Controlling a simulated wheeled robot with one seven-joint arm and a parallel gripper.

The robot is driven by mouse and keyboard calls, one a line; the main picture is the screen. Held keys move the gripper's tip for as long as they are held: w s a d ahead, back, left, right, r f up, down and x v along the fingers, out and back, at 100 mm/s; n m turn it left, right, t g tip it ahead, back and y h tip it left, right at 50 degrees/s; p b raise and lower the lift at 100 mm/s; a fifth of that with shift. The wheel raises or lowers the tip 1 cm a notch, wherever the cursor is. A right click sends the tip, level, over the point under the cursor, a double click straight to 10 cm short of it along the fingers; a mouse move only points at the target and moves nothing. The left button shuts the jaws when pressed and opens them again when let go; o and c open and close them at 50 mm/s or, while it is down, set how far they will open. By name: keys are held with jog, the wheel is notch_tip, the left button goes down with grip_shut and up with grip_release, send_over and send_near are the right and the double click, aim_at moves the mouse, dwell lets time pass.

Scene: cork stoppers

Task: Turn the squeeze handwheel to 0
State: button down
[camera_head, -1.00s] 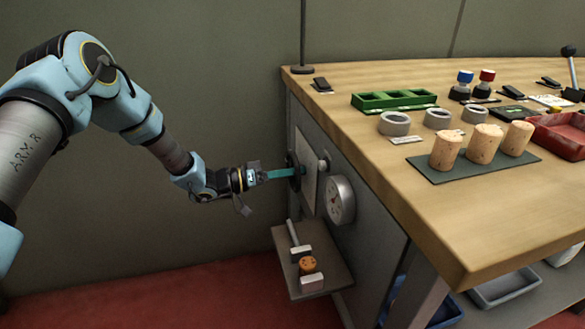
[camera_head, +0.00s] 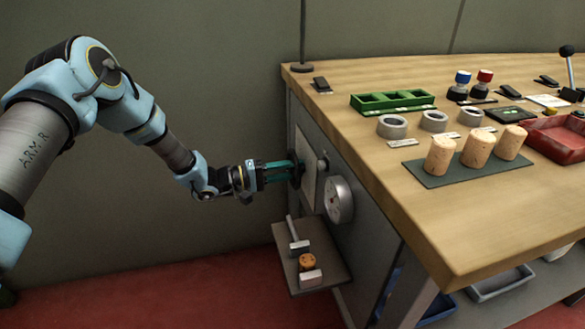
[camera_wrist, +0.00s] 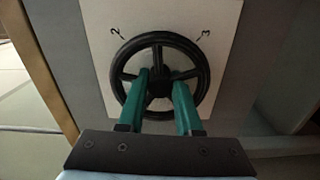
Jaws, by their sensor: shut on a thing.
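The squeeze handwheel is a black spoked wheel (camera_wrist: 160,74) on a pale plate (camera_wrist: 104,22) on the side of the bench. It also shows edge-on in the head view (camera_head: 297,168). Two marks that look like 2 and 3 show on the plate above the wheel. The 0 and any pointer cannot be made out. My gripper (camera_wrist: 166,85), with green fingers, reaches into the wheel and is shut on it, the fingers on either side of the middle. The head view shows my gripper (camera_head: 288,171) level with the wheel.
A round dial gauge (camera_head: 338,199) sits right of the wheel. Below is a small shelf (camera_head: 322,262) with a cork and pale blocks. The wooden bench top (camera_head: 345,80) holds corks, grey rings and a green tray (camera_head: 392,100). Free room lies left of the bench.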

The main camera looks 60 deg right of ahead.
jog(key=shift+a+f+n, duration=0.1)
jog(key=shift+f+n, duration=0.05)
jog(key=shift+n, duration=0.35)
jog(key=c, duration=0.9)
grip_release()
jog(key=shift+o, duration=0.2)
jog(key=v, duration=1)
jog(key=shift+w+a, duration=0.25)
jog(key=shift+a, duration=0.05)
jog(key=shift+w, duration=0.1)
